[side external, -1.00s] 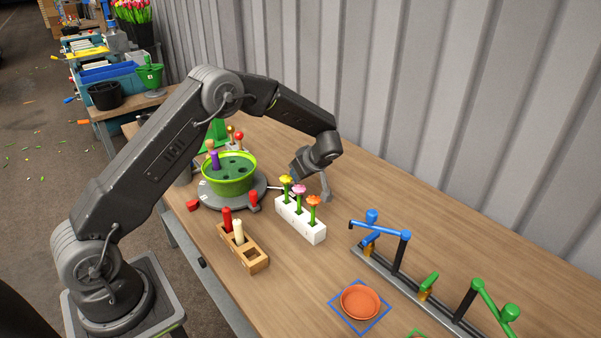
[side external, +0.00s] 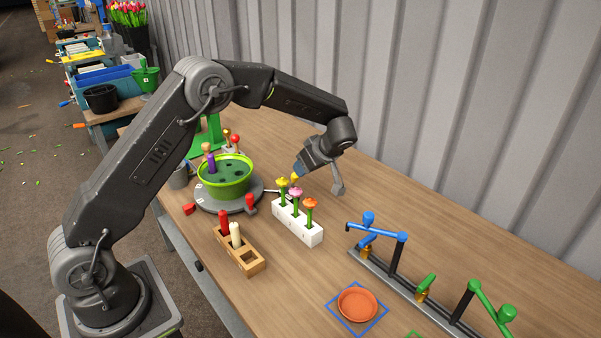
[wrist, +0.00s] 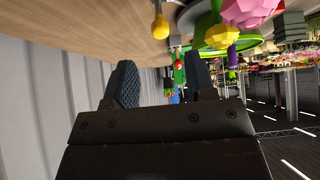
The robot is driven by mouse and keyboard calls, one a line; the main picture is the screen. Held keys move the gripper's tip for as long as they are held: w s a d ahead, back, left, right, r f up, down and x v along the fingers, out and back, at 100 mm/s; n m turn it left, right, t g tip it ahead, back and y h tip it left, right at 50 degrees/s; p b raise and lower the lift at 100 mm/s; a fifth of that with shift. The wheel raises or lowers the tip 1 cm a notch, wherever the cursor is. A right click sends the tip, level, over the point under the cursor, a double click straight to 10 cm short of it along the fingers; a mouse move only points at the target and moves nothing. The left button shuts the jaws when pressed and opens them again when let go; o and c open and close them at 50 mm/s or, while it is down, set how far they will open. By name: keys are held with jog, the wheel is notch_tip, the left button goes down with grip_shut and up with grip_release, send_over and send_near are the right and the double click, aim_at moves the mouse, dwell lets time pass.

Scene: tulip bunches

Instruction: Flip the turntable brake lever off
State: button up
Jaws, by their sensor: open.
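The turntable (side external: 212,207) is a grey disc carrying a bright green bowl (side external: 225,185) in the side view. A thin metal rod (side external: 271,190) runs from its right side toward the white flower block. A yellow knob (side external: 295,176) shows close to my gripper, and a yellow bulb-shaped knob on a short stem (wrist: 160,26) shows beyond my fingers in the wrist view. I cannot tell for sure that these belong to the brake lever. My gripper (side external: 318,180) is open and empty above the table, behind the flowers. Its spread fingers also show in the wrist view (wrist: 160,78).
A white block (side external: 297,226) with yellow, pink and orange flowers stands just in front of my gripper. A wooden rack (side external: 249,262) with red and cream pegs is nearer. A blue-and-green jointed fixture (side external: 390,268) and an orange dish (side external: 357,304) lie right. The corrugated wall (side external: 450,120) stands behind.

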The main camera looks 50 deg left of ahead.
jog(key=v, duration=0.6)
jog(key=shift+r, duration=0.15)
jog(key=shift+d, duration=0.1)
jog(key=s+d+r+m+t+h, duration=0.1)
jog(key=s+d+r+m+h, duration=0.1)
jog(key=s+r+m, duration=0.5)
jog(key=s+d+r+m+t+h, duration=0.1)
jog(key=s+d+r+m+h, duration=0.1)
jog(key=s+r, duration=0.5)
jog(key=s+d+f+m+t+h, duration=0.1)
jog(key=s+m, duration=0.3)
jog(key=s, duration=0.5)
jog(key=s+d+f+m+t+h, duration=0.2)
jog(key=s+m, duration=0.3)
jog(key=s, duration=0.3)
jog(key=shift+s+d+t+h, duration=0.3)
jog(key=shift+s+d+h, duration=0.1)
jog(key=shift+d, duration=0.15)
